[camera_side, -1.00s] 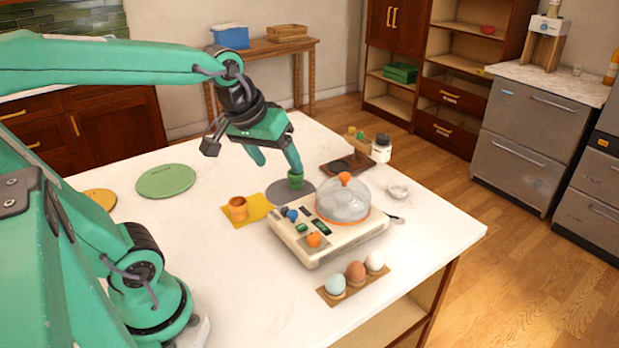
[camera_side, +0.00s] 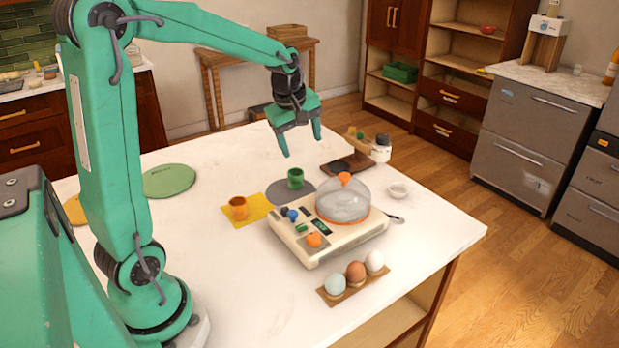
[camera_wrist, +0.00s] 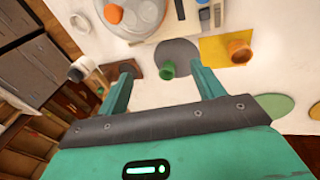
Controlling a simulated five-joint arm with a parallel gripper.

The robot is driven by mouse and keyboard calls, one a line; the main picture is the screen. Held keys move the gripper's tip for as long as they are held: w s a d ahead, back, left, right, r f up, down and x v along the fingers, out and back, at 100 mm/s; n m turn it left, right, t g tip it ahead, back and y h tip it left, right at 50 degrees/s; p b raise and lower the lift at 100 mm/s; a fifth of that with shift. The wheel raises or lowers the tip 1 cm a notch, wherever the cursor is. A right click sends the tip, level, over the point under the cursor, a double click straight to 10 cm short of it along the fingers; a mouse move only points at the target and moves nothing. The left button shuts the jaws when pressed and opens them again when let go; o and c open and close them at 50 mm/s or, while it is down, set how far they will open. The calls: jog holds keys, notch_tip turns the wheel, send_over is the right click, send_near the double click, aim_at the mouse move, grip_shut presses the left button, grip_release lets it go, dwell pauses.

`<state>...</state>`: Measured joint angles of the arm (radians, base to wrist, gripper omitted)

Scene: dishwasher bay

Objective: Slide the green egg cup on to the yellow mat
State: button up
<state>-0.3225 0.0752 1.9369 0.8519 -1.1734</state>
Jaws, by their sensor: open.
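The green egg cup (camera_side: 295,178) stands upright on the round grey mat (camera_side: 277,193), near its back edge. It also shows in the wrist view (camera_wrist: 168,70). The yellow mat (camera_side: 258,208) lies just left of the grey mat, with an orange cup (camera_side: 238,208) standing on it; in the wrist view the yellow mat (camera_wrist: 213,48) is to the right of the grey one. My gripper (camera_side: 301,148) is open and empty, raised above the table behind the green egg cup. In the wrist view the cup appears between the two spread fingers, but apart from them.
A cream egg cooker (camera_side: 290,240) with a clear dome stands right in front of the mats. Several eggs sit in a wooden holder (camera_side: 330,299) at the front.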

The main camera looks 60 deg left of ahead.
jog(key=w+a+f+n, duration=0.4)
jog(key=a+f+n, duration=0.1)
jog(key=a, duration=0.1)
jog(key=n+g, duration=0.1)
jog(key=n, duration=0.4)
send_over(294, 177)
notch_tip(294, 177, down, 7)
jog(key=shift+w+a+r, duration=0.1)
jog(key=shift+w+a, duration=0.05)
jog(key=shift+a+f+n+g, duration=0.3)
jog(key=shift+a+f+n, duration=0.1)
jog(key=shift+f, duration=0.05)
jog(key=shift+f, duration=0.1)
jog(key=shift+w+a+f, duration=0.1)
jog(key=shift+w+f, duration=0.1)
jog(key=shift+f, duration=1.05)
jog(key=shift+w+a+f, duration=0.1)
jog(key=shift+w+f, duration=0.05)
jog(key=shift+f, duration=1.15)
jog(key=shift+w+a+f, duration=0.1)
jog(key=shift+w+f, duration=0.1)
jog(key=shift+f, duration=1.05)
jog(key=c, duration=1)
